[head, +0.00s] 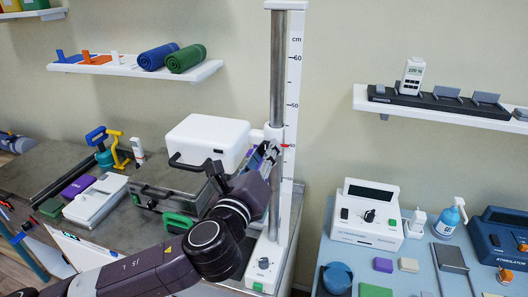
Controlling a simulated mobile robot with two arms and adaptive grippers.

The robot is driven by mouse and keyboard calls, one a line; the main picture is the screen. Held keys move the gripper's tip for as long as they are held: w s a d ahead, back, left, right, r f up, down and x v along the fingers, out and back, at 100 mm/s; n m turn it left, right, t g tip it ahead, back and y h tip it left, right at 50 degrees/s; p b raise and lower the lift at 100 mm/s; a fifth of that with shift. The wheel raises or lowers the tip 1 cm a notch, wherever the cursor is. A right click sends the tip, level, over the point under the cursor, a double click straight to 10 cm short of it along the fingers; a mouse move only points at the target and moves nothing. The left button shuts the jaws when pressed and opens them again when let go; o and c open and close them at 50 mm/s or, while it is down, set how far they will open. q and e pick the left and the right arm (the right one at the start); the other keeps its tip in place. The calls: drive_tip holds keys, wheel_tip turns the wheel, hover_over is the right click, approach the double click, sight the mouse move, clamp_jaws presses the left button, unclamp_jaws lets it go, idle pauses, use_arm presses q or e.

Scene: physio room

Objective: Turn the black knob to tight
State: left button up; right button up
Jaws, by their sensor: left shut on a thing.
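A tall steel post (277,70) with a white cm scale (294,90) stands upright in the middle of the head view. A white sliding collar (273,132) sits on the post, with a red pointer near the 40 mark. My left gripper (266,157) is at the collar, its fingers shut on what appears to be the black knob there. The fingers hide the knob, so its setting cannot be read. My right gripper is out of view.
The post's base (263,268) carries a small dial. A white box (207,138) and a grey case (168,185) stand close left. A white device with a dial (366,214) is on the blue table at right. Wall shelves (135,67) hang behind.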

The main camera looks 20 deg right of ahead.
use_arm(q)
drive_tip(key=shift+f, duration=0.15)
drive_tip(key=o, duration=1.1)
drive_tip(key=shift+o, duration=0.2)
drive_tip(key=v, duration=1.2)
